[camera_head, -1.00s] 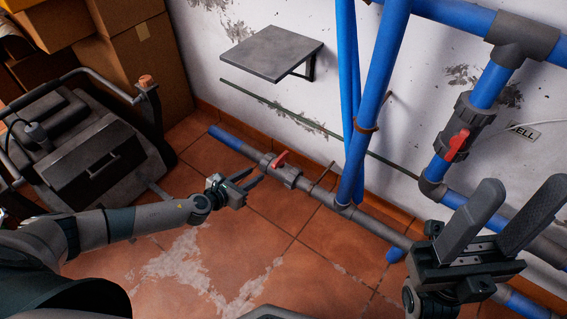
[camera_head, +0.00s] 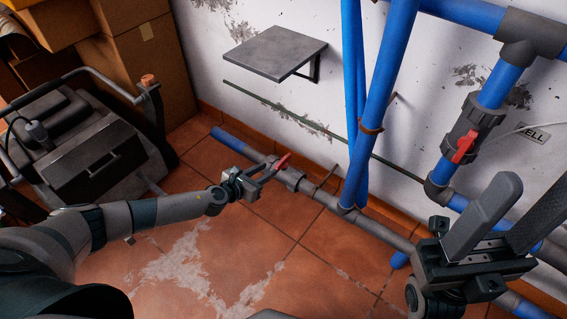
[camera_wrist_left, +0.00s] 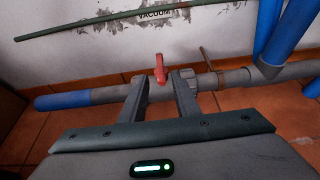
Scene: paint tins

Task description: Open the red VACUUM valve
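The red VACUUM valve handle (camera_head: 283,161) sits on a grey valve body on the low pipe by the wall. In the left wrist view the red handle (camera_wrist_left: 160,66) shows between my finger tips, and a VACUUM label (camera_wrist_left: 158,15) is on the wall above it. My left gripper (camera_head: 264,174) is open, with its fingers right at the handle. The left wrist view shows the two fingers (camera_wrist_left: 160,82) apart, one on each side of the handle; I cannot tell whether they touch it. My right gripper (camera_head: 508,215) is open and empty at the right.
Another red valve handle (camera_head: 464,147) is on the blue pipe at the right, near a label ending in ELL (camera_head: 533,134). Vertical blue pipes (camera_head: 380,110) rise right of the low valve. A grey shelf (camera_head: 275,52) is above. A dark cart (camera_head: 85,150) stands left.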

